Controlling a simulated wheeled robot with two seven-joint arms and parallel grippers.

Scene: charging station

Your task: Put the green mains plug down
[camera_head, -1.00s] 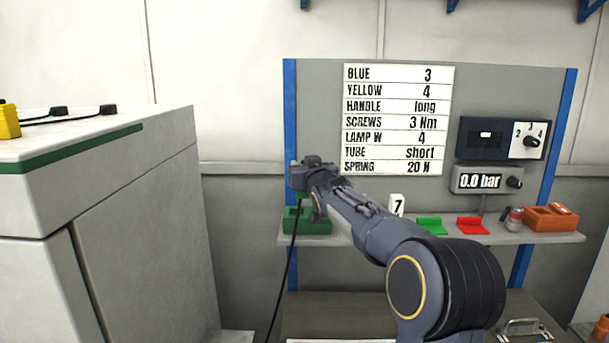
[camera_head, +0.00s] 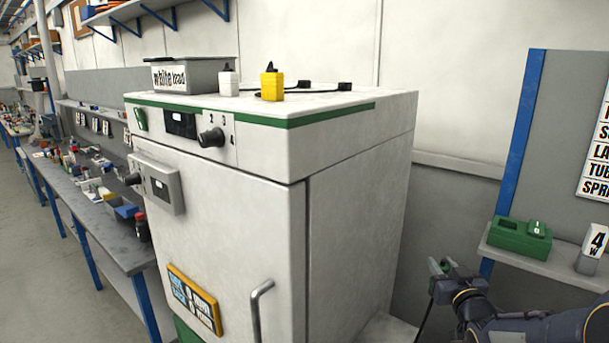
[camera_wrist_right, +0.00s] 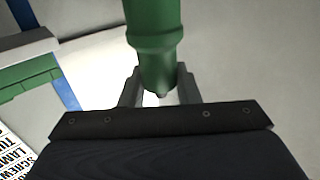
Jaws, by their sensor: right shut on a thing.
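My right gripper (camera_head: 440,272) is low at the right of the head view, left of and below the shelf with the green block. It is shut on the green mains plug (camera_wrist_right: 154,25). In the head view only a small green part of the plug (camera_head: 434,265) shows at the fingertips. A dark cable (camera_head: 424,320) hangs down from there. My left gripper is not in view.
A large white cabinet (camera_head: 345,230) fills the middle. A grey bin (camera_head: 185,74), a white bottle-like piece (camera_head: 228,80) and a yellow plug-like piece (camera_head: 272,85) stand on it. A green block (camera_head: 510,238) sits on the right shelf (camera_head: 540,264). A long bench (camera_head: 100,235) is at left.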

